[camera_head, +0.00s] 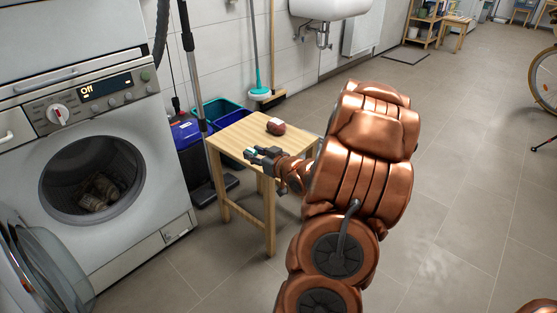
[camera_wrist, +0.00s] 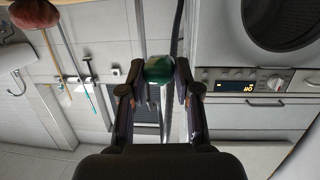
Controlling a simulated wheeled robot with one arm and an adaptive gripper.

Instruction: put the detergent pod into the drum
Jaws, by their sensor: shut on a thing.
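My gripper (camera_head: 264,153) is at the left end of my arm, over the near left part of the wooden table. In the wrist view my gripper (camera_wrist: 158,82) is shut on a green detergent pod (camera_wrist: 159,69), held between the fingertips. In the head view the pod (camera_head: 250,152) is a small teal spot at the fingertips. The washing machine's drum (camera_head: 75,178) is at the left, with its round opening uncovered and crumpled cloth inside. The drum opening (camera_wrist: 288,18) also shows dark at the top right of the wrist view, which is upside down.
The glass door (camera_head: 48,262) is swung open at lower left. The wooden table (camera_head: 238,137) bears a dark red object (camera_head: 276,126). Floor before the machine is clear.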

